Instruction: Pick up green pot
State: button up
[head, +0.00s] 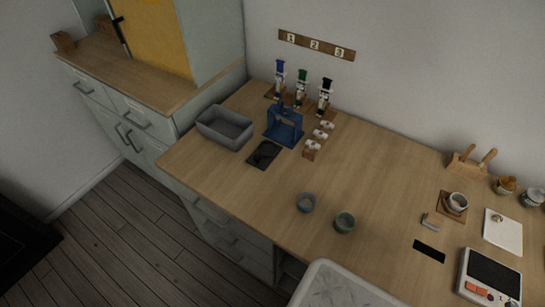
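My gripper is not in view.
A grey bin (225,127), a blue stand (284,127) and several upright bottles stand at the back left. A black-screened device (490,278), a white board (503,232) and a cup (457,203) are at the right. A pale tray (340,286) lies in front.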

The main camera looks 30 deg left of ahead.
aim_at(345, 220)
jog(key=k+j+u, duration=0.15)
jog(key=j, duration=0.2)
jog(key=k+j+u, duration=0.1)
jog(key=j, duration=0.25)
jog(key=k+j+u, duration=0.15)
jog(key=j, duration=0.2)
jog(key=k+j+u, duration=0.1)
jog(key=j, duration=0.3)
jog(key=k, duration=0.1)
